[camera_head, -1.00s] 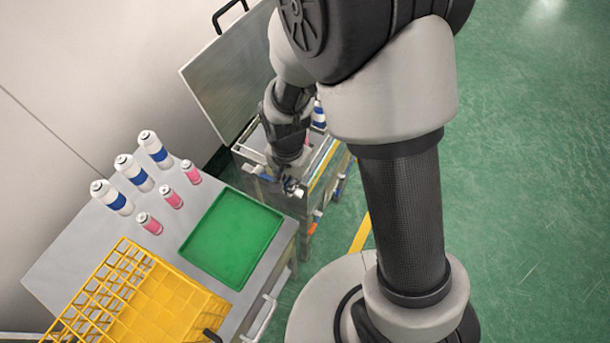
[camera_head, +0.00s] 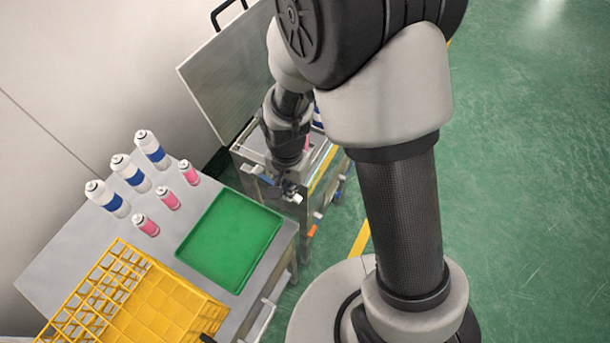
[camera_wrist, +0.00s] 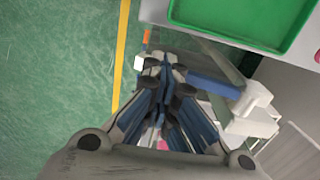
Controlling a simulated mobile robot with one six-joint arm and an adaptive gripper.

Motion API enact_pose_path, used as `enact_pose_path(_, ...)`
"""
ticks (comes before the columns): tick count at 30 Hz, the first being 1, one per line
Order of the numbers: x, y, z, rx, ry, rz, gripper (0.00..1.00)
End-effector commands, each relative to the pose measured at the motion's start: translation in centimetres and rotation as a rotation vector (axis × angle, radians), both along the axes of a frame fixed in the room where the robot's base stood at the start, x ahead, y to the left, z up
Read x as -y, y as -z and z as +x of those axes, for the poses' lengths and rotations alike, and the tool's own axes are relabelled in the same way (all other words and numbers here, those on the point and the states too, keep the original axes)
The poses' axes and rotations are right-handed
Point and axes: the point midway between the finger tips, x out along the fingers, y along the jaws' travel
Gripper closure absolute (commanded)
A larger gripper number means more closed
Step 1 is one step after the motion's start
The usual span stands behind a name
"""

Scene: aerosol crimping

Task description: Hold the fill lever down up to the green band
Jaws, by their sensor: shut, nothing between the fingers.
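The crimping machine (camera_head: 240,152) stands behind the table with its lid raised. A blue bar (camera_wrist: 215,86), which looks like the fill lever, shows right beside my fingers in the wrist view. A blue part (camera_head: 268,180) also shows at the machine's front in the head view. My gripper (camera_wrist: 164,64) is shut and empty, its tips close to the left end of the bar; I cannot tell whether they touch it. In the head view my gripper (camera_head: 291,190) is small and low at the machine's front. I cannot make out the green band.
On the grey table (camera_head: 75,240) are a green tray (camera_head: 230,240), a yellow crate (camera_head: 160,305), several blue-and-white cans (camera_head: 152,149) and pink cans (camera_head: 168,198). A pink item (camera_head: 307,143) shows at the machine beside my arm. Green floor lies open to the right.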

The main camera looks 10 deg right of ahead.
Motion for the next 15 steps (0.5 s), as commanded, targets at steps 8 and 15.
enact_pose_path(8,0.1,-4.7,0.0,0.002,0.0,0.001,1.0)
enact_pose_path(15,0.1,-8.3,-0.1,0.002,0.0,0.001,1.0)
